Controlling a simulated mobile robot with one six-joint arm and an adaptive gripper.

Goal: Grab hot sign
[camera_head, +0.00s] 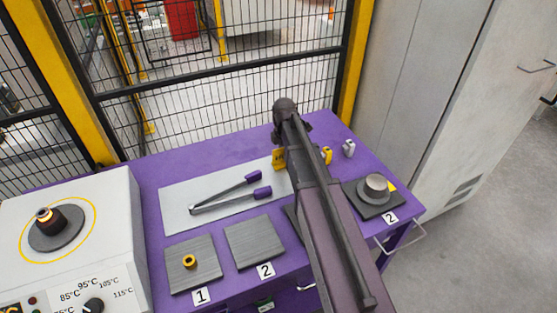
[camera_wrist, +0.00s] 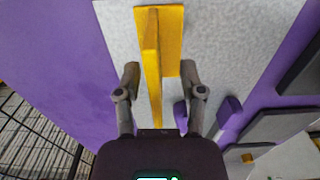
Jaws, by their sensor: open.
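The yellow hot sign (camera_head: 278,159) stands at the right end of the light grey plate, partly hidden by my arm in the head view. In the wrist view the sign (camera_wrist: 153,60) shows as a thin upright yellow panel on a wider yellow foot. My gripper (camera_wrist: 160,72) is open, with one grey finger on each side of the panel. Both fingers appear apart from it. In the head view my arm hides the fingers.
Tongs with purple handles (camera_head: 228,196) lie on the grey plate (camera_head: 176,205). Metal pads stand in front, one bearing a brass ring (camera_head: 189,262). A heater (camera_head: 75,250) stands left. A round grey part (camera_head: 376,188) stands right. A mesh fence (camera_head: 220,100) runs behind the purple table (camera_head: 215,150).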

